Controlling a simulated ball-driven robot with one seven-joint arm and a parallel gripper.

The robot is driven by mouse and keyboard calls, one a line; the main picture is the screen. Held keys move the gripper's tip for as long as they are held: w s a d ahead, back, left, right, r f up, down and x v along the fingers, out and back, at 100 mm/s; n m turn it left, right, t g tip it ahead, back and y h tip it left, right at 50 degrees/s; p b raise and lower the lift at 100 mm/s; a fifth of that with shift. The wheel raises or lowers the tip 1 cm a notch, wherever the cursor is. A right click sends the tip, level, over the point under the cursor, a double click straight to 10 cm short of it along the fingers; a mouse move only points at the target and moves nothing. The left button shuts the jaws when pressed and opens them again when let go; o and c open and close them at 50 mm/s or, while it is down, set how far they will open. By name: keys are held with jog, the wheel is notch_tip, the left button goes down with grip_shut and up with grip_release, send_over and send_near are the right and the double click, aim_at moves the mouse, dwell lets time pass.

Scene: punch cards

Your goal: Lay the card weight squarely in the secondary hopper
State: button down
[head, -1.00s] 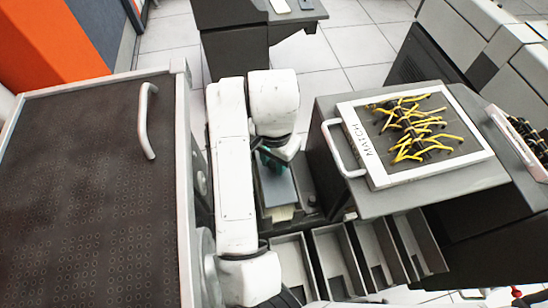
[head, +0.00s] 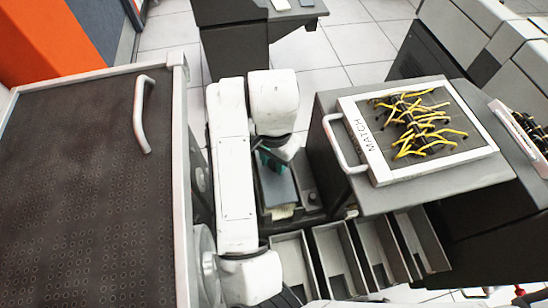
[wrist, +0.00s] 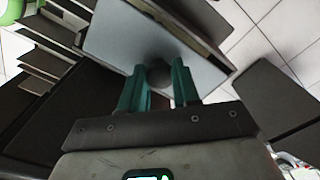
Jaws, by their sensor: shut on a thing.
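The card weight is a flat blue-grey plate with a dark round knob. In the head view, the card weight (head: 281,190) lies below my gripper (head: 272,163), over a cream card stack (head: 283,212) in a dark bay of the machine. In the wrist view, the teal fingers of my gripper (wrist: 158,88) are shut on the knob, and the plate of the card weight (wrist: 128,45) extends beyond them. Whether the plate touches the cards is hidden. No label shows which bay is the secondary hopper.
Several grey open bins (head: 292,262) stand in a row in front of the bay. A white-framed panel marked MATCH (head: 368,160), with yellow wires, lies on the machine to the right. A dark perforated panel with a white handle (head: 141,112) fills the left.

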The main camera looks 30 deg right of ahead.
aim_at(274, 174)
jog(key=shift+f+b, duration=2.85)
jog(key=shift+f, duration=0.6)
jog(key=c, duration=0.7)
grip_release()
jog(key=shift+c, duration=0.2)
notch_tip(274, 174, up, 8)
jog(key=p, duration=0.6)
jog(key=shift+f+p, duration=0.2)
jog(key=shift+p, duration=0.1)
